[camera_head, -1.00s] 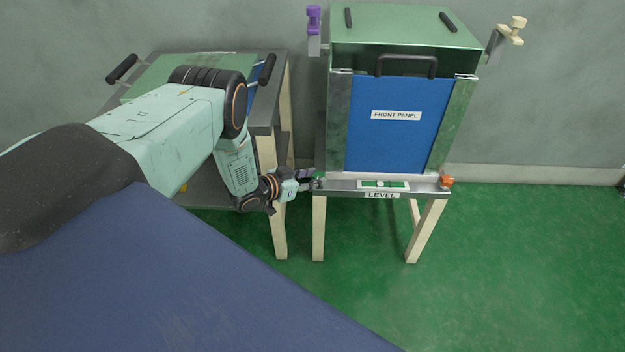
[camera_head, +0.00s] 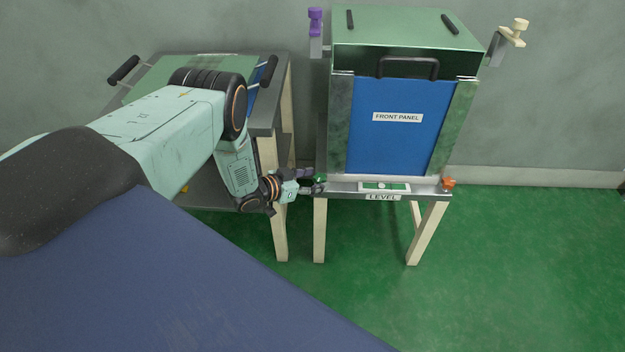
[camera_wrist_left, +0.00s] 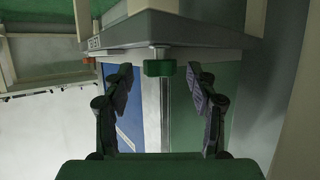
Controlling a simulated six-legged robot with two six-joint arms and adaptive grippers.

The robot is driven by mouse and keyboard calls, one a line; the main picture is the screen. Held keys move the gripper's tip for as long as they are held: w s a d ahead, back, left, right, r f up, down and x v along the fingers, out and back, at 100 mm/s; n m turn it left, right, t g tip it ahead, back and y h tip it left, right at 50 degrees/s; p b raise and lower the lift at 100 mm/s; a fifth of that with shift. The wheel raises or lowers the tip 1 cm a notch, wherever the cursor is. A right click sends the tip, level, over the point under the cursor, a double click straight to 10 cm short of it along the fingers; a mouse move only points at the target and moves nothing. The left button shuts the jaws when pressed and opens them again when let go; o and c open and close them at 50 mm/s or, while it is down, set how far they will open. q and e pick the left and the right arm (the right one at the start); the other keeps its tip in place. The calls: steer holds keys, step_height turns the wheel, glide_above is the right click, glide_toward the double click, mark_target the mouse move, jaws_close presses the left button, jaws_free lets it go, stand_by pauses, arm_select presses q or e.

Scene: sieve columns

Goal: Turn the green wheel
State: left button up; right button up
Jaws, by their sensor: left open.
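The small green wheel (camera_head: 320,180) sits at the left end of the level shelf (camera_head: 345,187) below the blue front panel. It also shows in the left wrist view (camera_wrist_left: 160,68), centred in front of the jaws, with a gap on each side. My left gripper (camera_head: 309,181) is open at the left end of the shelf, its fingers pointing right toward the wheel. In the left wrist view my open fingertips (camera_wrist_left: 159,76) lie left and right of the wheel, and neither touches it. My right gripper is not in view.
An orange wheel (camera_head: 448,183) is at the shelf's right end, and a bubble level (camera_head: 385,186) lies between. A grey table (camera_head: 265,115) stands left. The floor at right is clear.

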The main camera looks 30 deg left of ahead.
arm_select(q)
steer(key=v, duration=1.2)
steer(key=shift+s, duration=0.1)
steer(key=s+d+f+n+g+y+p, duration=0.1)
steer(key=s+d+f+n+g+p, duration=0.15)
steer(key=s+d, duration=0.35)
steer(key=s+d+f+n+g+y+p, duration=0.1)
steer(key=s+d+f+n+g+y, duration=0.15)
steer(key=s+d+g, duration=0.35)
steer(key=s+d+r+g+p, duration=0.2)
steer(key=s+r, duration=0.3)
steer(key=s, duration=0.3)
steer(key=s+d+r+m+g+p, duration=0.1)
steer(key=s+d+r+g+p, duration=0.1)
steer(key=s+r, duration=0.4)
steer(key=shift+s+d+r+y+p, duration=0.4)
steer(key=shift+s+d+p, duration=0.55)
steer(key=shift+s, duration=0.55)
